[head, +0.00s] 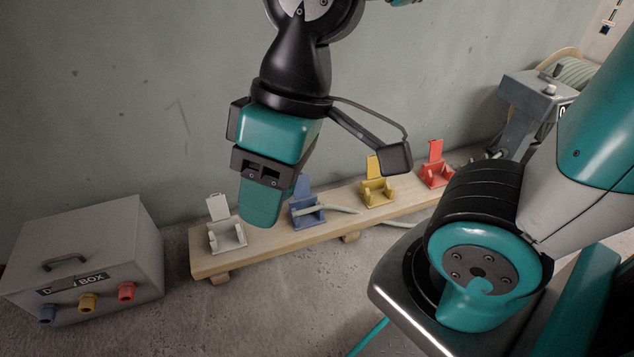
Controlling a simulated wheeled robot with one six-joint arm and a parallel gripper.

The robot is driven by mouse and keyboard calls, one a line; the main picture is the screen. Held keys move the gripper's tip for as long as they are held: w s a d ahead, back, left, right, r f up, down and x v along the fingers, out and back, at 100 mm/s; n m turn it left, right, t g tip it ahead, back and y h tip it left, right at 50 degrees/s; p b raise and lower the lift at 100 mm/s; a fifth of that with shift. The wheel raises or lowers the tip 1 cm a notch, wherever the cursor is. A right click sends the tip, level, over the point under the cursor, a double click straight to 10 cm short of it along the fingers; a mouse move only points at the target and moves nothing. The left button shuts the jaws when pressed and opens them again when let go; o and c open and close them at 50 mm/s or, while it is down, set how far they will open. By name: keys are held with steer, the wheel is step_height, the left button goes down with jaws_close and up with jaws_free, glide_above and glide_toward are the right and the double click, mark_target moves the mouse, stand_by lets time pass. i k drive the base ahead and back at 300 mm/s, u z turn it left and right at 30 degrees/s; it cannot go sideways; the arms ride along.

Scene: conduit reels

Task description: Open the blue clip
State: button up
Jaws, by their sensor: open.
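The blue clip (306,212) sits on a light wooden rail in the head view, between a white clip and a yellow clip. Its flat blue flap stands up at the back, partly hidden by my gripper. My gripper (263,205) points down in front of and left of the blue clip. It is open, with nothing seen between its fingers. I cannot tell how far it is from the clip.
The wooden rail (262,243) also bears the white clip (226,236), the yellow clip (377,191) and a red clip (435,174), each with its flap up. A grey box (85,240) with coloured sockets stands left. A grey machine (525,108) stands at right.

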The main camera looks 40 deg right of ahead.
mark_target(302, 189)
steer(key=z, duration=0.7)
steer(key=i, duration=1.1)
steer(key=u, duration=0.6)
